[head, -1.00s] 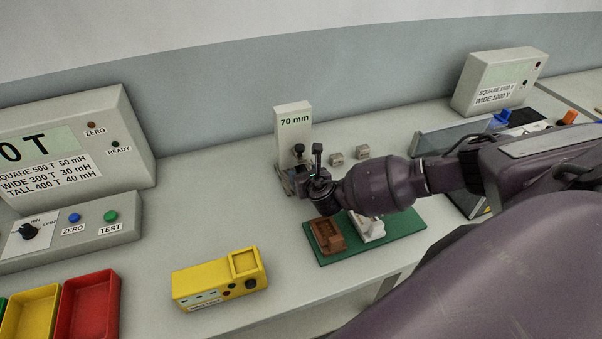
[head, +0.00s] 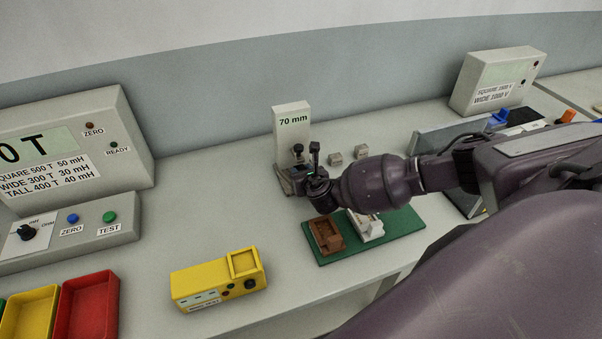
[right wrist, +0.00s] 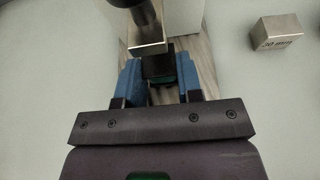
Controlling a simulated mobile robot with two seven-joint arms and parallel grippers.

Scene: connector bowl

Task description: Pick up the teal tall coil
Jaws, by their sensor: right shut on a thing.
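My right gripper (head: 296,180) is at the foot of the grey 70 mm gauge (head: 292,124). The coil sits at the gauge's base, under a metal plate on a dark rod (right wrist: 147,42). Its lower part is hidden by the pads, and in the head view the gripper hides it. My left gripper is out of view.
A green mat (head: 405,237) with a brown holder (head: 326,235) and a white holder lies in front. A yellow meter (head: 215,284) and red tray (head: 87,304) are at front left. The table between them is clear.

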